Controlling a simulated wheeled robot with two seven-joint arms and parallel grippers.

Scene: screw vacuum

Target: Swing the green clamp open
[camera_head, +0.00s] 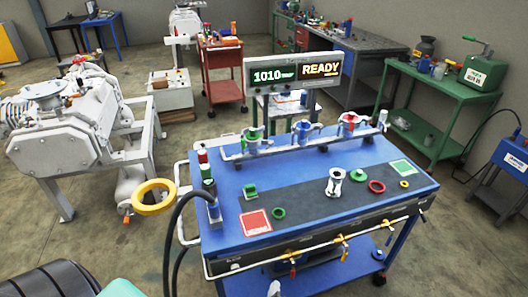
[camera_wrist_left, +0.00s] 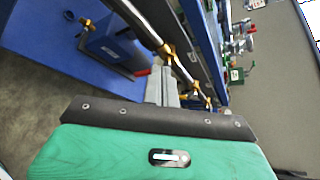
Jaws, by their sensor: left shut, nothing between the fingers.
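A small green clamp-like piece (camera_head: 250,191) lies on the left of the blue bench top. I cannot tell whether it is open or closed. A green-collared fitting (camera_head: 254,135) stands on the pipe rail at the back of the bench. My left gripper (camera_head: 274,288) shows small at the bottom edge, in front of the bench and well below its top. In the left wrist view the grey fingers (camera_wrist_left: 163,85) are together with nothing between them, beside the bench's front pipe. My right gripper is not in view.
The blue bench (camera_head: 225,220) carries a green ring (camera_head: 278,212), a silver fitting (camera_head: 335,182) and a red ring (camera_head: 377,186). A yellow ring (camera_head: 153,197) and a black hose (camera_head: 168,240) are at its left. A pipe with yellow valves (camera_head: 342,240) runs along its front.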

